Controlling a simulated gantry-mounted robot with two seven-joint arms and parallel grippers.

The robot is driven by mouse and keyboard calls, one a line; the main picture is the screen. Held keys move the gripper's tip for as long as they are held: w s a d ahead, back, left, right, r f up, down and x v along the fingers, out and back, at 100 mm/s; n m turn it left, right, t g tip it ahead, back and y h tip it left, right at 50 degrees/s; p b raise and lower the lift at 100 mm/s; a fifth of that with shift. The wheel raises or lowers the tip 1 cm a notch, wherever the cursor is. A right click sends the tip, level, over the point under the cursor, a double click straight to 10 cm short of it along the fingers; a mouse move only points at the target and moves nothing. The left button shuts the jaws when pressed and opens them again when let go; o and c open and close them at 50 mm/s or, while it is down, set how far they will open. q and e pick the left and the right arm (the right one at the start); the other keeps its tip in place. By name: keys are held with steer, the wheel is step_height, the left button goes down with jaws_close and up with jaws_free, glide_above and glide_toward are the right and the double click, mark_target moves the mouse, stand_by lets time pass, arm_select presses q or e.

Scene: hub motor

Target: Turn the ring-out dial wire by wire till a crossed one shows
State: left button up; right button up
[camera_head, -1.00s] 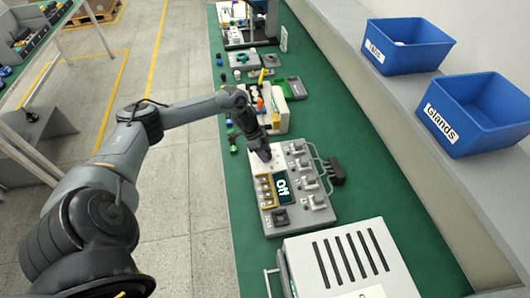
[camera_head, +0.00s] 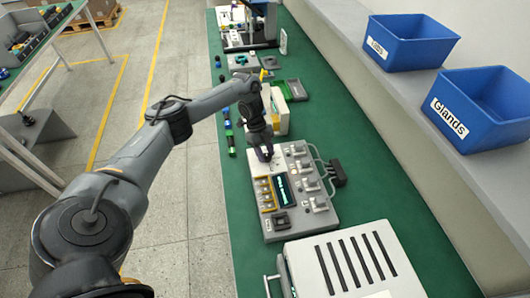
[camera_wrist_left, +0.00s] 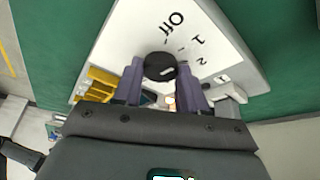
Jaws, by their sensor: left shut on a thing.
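The tester panel (camera_head: 295,205) lies on the green bench with a dark display (camera_head: 281,191) showing a small line of text I cannot read. The dial is a round black knob (camera_wrist_left: 160,66) with a pale mark on its right side, on the white plate printed "Off", "1" and "2" (camera_wrist_left: 190,42). My left gripper (camera_head: 264,154) is at the panel's far left corner. Its purple-grey fingers (camera_wrist_left: 160,85) are shut on the dial, one on each side. Which position the mark points to is hard to tell. My right gripper is in neither view.
Yellow clips (camera_head: 265,193) sit left of the display, and grey connectors (camera_head: 310,185) with cables stand on its right. A slotted white case (camera_head: 350,262) stands at the near end. Blue bins (camera_head: 408,44) sit on the shelf at right.

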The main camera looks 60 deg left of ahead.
arm_select(q)
steer(key=shift+m, duration=0.3)
steer(key=o, duration=1.1)
steer(key=shift+c, duration=0.2)
steer(key=shift+r, duration=0.1)
steer(key=w+p+v, duration=0.1)
steer(key=p+v, duration=0.4)
steer(key=v, duration=0.5)
steer(key=shift+s+a+r, duration=0.2)
steer(key=shift+s+r, duration=0.1)
steer(key=shift+s, duration=0.05)
